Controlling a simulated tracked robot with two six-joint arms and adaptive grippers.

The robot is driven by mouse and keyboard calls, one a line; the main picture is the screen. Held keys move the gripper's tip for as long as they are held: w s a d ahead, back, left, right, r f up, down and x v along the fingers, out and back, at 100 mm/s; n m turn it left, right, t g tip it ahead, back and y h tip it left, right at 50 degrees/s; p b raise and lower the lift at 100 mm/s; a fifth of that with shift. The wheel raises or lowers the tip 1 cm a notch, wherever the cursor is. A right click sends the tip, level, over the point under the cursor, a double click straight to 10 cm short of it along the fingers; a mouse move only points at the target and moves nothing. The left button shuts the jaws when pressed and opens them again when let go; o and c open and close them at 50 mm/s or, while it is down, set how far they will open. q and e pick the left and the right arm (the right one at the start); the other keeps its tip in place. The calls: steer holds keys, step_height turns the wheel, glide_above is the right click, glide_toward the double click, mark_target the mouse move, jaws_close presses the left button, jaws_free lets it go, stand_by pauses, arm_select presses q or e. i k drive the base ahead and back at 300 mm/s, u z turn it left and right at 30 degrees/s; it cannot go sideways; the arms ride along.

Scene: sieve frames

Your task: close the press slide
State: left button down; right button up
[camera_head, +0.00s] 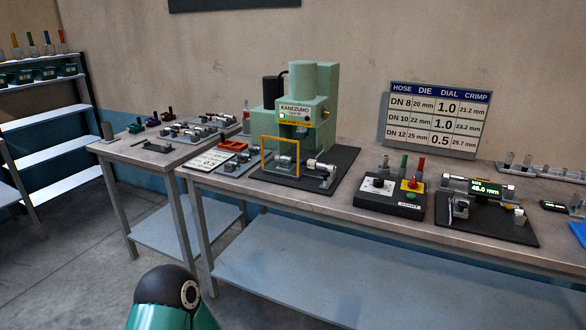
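The green press (316,95) stands on a dark base plate (338,160) on the long table, with a sign reading KANEZUMO on its front. An upright orange rectangular frame (264,150) stands at the front left of the press. Behind and through it I see metal cylindrical parts (286,162). A shiny cylinder (321,167) lies to the right of the frame. Which of these parts is the slide, and how far out it sits, I cannot tell clearly. Neither gripper shows. Only a green and black link of my own arm is visible at the bottom left.
A control box (389,197) with a yellow and red button stands right of the press. A gauge (475,187) reading 45.0 mm sits further right. A chart board (436,119) stands behind. A shelf (52,113) stands far left.

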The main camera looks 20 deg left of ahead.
mark_target(295, 172)
steer(key=u, duration=0.05)
steer(key=i, duration=1)
steer(key=z, duration=0.05)
